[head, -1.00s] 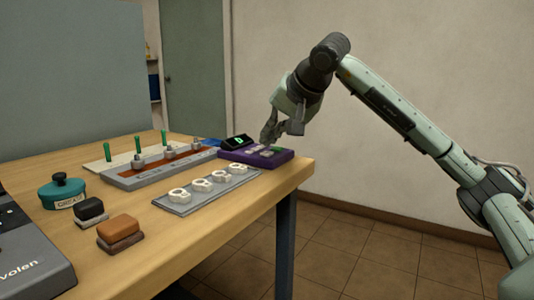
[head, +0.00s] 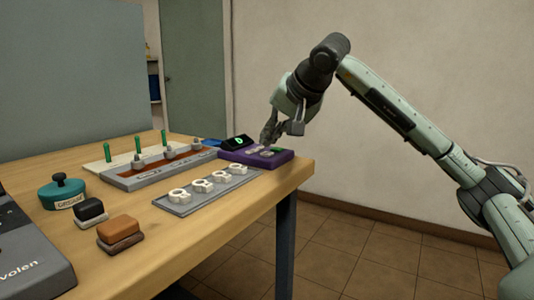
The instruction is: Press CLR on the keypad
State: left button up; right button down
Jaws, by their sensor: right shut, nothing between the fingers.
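The keypad (head: 258,161) is a purple unit near the right corner of the wooden table, with a dark display showing a green character and small pale and green keys. The key labels are too small to read, so I cannot tell which one is CLR. My right gripper (head: 267,142) is shut and empty, pointing down at the keypad. Its fingertips are right above or on the keys and hide some of them; I cannot tell whether they touch. My left gripper is not in view.
In front of the keypad lies a grey plate (head: 172,207) with several white rings. The right table edge is close to the keypad.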

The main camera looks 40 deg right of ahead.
aim_at(269, 154)
jog(key=shift+f, duration=0.1)
jog(key=shift+f, duration=0.35)
jog(key=shift+f+b, duration=0.4)
jog(key=shift+f, duration=0.05)
dwell(0.6)
jog(key=shift+r, duration=0.1)
jog(key=shift+r+p, duration=0.8)
jog(key=shift+p, duration=0.1)
notch_tip(269, 154, up, 5)
jog(key=p, duration=0.5)
jog(key=shift+r, duration=0.1)
